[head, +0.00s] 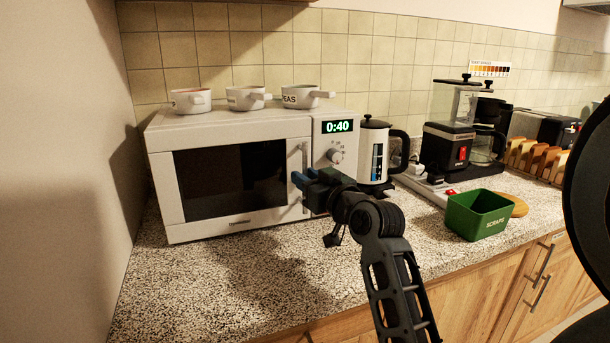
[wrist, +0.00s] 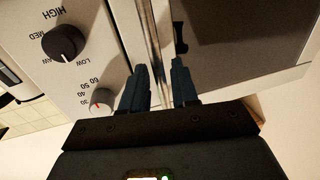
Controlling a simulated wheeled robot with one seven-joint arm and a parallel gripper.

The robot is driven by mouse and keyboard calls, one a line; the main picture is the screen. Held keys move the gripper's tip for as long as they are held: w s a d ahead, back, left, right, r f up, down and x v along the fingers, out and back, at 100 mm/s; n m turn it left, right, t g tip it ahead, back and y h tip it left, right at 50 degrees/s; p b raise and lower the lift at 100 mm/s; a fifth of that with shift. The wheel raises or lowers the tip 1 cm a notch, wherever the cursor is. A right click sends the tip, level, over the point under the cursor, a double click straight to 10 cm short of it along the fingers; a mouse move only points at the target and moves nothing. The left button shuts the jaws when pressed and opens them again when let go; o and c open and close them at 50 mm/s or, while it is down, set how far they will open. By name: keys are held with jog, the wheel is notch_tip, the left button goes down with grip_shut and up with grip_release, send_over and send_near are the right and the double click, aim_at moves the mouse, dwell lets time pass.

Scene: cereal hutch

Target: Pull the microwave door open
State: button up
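The white microwave (head: 160,140) stands on the counter at the left, its dark-windowed door (head: 230,180) shut. Its upright metal handle (head: 304,155) is at the door's right edge, beside the control panel with a 0:40 display. My gripper (head: 304,176) is at the handle's height in front of the door. In the wrist view, my gripper's blue fingers (wrist: 160,75) lie on either side of the handle bar (wrist: 150,25). The fingers look parted, with a narrow gap between them; contact with the bar is not clear. The handle's lower part is partly hidden by my gripper.
Several white cups, one (head: 306,96) marked PEAS, sit on the microwave. A kettle (head: 374,150) stands close at its right, then a coffee maker (head: 452,130). A green SCRAPS bin (head: 478,216) is at the right. The counter (head: 210,285) before the door is clear.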

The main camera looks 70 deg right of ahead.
jog(key=shift+w+d, duration=0.25)
jog(key=shift+w, duration=0.15)
jog(key=shift+c, duration=0.2)
grip_shut()
